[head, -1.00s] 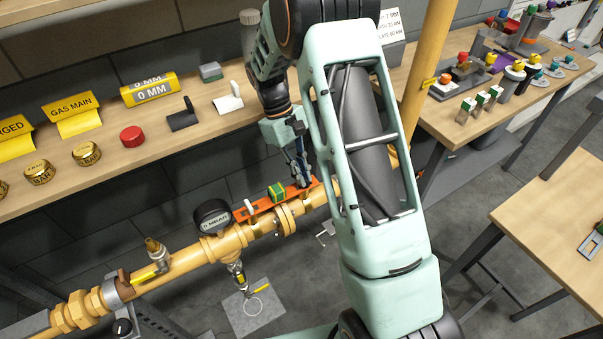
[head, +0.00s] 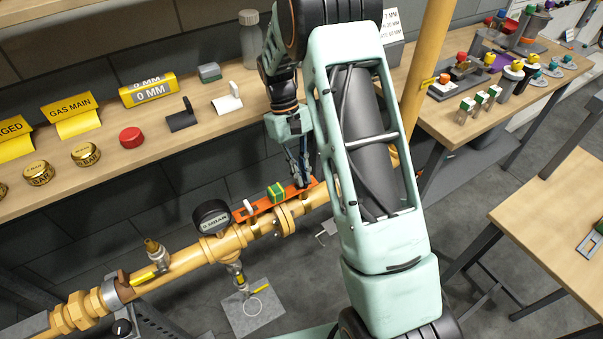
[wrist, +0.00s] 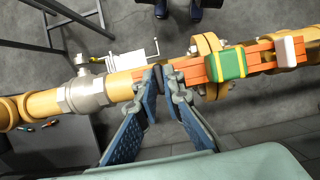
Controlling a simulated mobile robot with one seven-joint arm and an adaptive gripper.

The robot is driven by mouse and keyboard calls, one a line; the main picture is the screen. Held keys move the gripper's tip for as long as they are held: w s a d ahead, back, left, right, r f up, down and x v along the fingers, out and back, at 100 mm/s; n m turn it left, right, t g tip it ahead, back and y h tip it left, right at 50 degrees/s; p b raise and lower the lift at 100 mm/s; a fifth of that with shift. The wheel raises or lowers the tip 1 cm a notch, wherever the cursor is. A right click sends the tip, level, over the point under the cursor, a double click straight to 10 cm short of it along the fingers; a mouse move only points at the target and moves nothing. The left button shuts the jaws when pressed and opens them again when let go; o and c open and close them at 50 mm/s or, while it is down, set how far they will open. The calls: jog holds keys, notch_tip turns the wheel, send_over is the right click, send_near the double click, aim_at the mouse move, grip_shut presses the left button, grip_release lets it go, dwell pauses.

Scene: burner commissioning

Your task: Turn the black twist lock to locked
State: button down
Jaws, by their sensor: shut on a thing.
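The orange bar (head: 262,208) lies along the yellow gas pipe (head: 185,263). It carries a green-and-yellow block (head: 277,192) and a white upright knob (head: 248,206); the wrist view shows the block (wrist: 227,64) and the white knob (wrist: 290,48) too. My gripper (head: 304,183) points down at the bar's right end. In the wrist view its fingertips (wrist: 158,80) are closed around a small dark piece, the black twist lock (wrist: 157,73), at the bar's end. The fingers hide most of the lock, so I cannot tell its turn angle.
Behind is a wooden shelf (head: 160,145) with caps, signs and hooks. A black knob (head: 122,327) shows at lower left. A yellow upright pipe (head: 428,70) stands right of my arm.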

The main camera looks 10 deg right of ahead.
jog(key=c, duration=2.1)
grip_release()
jog(key=shift+r, duration=0.1)
jog(key=v, duration=1.2)
jog(key=shift+s+r, duration=0.1)
